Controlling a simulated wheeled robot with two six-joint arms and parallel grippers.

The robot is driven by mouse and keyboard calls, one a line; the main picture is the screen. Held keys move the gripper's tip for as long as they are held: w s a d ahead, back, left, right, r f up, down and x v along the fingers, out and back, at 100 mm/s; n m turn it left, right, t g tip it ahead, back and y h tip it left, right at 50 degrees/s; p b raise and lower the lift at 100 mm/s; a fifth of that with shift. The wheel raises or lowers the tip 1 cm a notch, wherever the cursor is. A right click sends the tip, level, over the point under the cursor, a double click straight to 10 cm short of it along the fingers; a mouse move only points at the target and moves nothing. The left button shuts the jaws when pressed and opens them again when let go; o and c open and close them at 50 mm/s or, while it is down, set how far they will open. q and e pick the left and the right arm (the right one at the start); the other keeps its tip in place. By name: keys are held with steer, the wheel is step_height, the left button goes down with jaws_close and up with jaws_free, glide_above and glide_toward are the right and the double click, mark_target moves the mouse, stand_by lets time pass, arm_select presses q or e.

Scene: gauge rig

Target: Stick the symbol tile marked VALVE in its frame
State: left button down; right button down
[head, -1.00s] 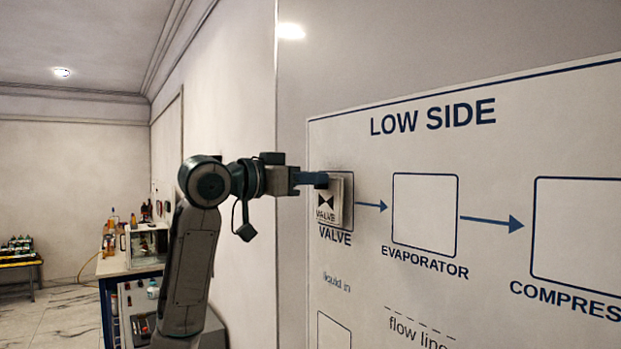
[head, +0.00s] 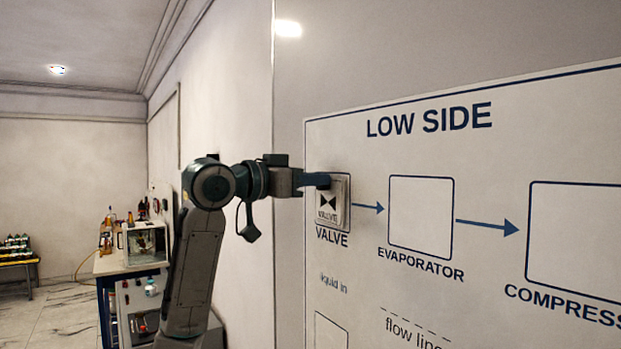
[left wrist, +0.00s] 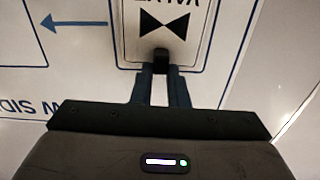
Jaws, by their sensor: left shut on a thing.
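The VALVE tile (head: 329,207) is a pale square with a black bow-tie symbol. It sits over the VALVE frame (head: 347,178) on the LOW SIDE board, above the printed word VALVE. My left gripper (head: 322,181) is shut on the tile near its upper edge. In the left wrist view, the tile (left wrist: 188,45) appears upside down, and the fingers (left wrist: 161,72) grip a small dark piece at its edge. The tile lies close against the board; I cannot tell whether its back fully touches. My right gripper is not in view.
The board (head: 470,155) also has an empty EVAPORATOR frame (head: 421,217) and a partly visible COMPRESSOR frame (head: 580,240), joined by arrows. A bench (head: 125,262) with a clear box and bottles stands behind at left. The floor at far left shows free room.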

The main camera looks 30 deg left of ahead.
arm_select(q)
steer(key=shift+w, duration=0.15)
steer(key=c, duration=1.3)
jaws_free()
steer(key=shift+c, duration=0.2)
steer(key=o, duration=0.6)
steer(key=b+v, duration=0.4)
steer(key=v, duration=0.5)
